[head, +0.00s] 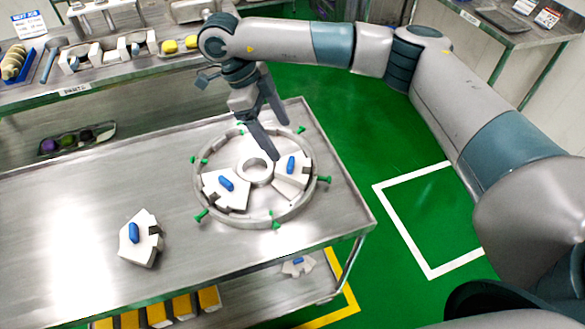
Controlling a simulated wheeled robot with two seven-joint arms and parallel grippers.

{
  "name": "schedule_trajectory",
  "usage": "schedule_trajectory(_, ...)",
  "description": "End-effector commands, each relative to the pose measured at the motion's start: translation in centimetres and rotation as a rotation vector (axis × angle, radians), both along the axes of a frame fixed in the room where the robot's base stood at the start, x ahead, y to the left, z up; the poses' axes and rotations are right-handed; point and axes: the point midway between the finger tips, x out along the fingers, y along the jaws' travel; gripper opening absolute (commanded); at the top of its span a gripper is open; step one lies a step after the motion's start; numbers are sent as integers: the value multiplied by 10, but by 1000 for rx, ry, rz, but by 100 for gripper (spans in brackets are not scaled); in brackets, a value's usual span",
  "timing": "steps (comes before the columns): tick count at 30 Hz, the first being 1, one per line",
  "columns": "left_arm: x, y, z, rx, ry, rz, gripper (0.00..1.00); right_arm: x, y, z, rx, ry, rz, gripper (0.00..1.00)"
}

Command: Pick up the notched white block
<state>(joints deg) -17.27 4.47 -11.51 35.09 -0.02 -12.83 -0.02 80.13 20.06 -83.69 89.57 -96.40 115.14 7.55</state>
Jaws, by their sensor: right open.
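A notched white block (148,247) with a blue handle lies alone on the steel table (80,205), left of the round ring fixture (199,205). Two similar white blocks sit inside the ring: one at its left (238,201) and one at its right (286,186), each with a blue handle. My right gripper (280,138) is open, pointing down over the far right part of the ring. One fingertip is close to the right block; I cannot tell whether it touches. My left gripper is out of view.
Green knobs (324,179) stick out around the ring. Another white block (298,268) lies on the lower shelf. A back shelf (150,68) holds more white blocks and yellow pieces. The table's left part is mostly clear.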

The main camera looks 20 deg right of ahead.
Motion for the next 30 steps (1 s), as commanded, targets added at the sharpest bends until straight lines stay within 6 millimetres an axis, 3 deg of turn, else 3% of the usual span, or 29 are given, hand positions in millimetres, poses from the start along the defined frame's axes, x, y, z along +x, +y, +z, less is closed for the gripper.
schedule_trajectory(6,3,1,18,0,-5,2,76,-7,-12,-30,0,3,-1,79)
schedule_trajectory(12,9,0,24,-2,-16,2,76,-10,-18,-48,0,0,0,79)
schedule_trajectory(23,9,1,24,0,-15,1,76,-10,-18,-51,0,-1,0,79)
schedule_trajectory(30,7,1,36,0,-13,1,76,-13,-21,-60,0,2,-1,79)
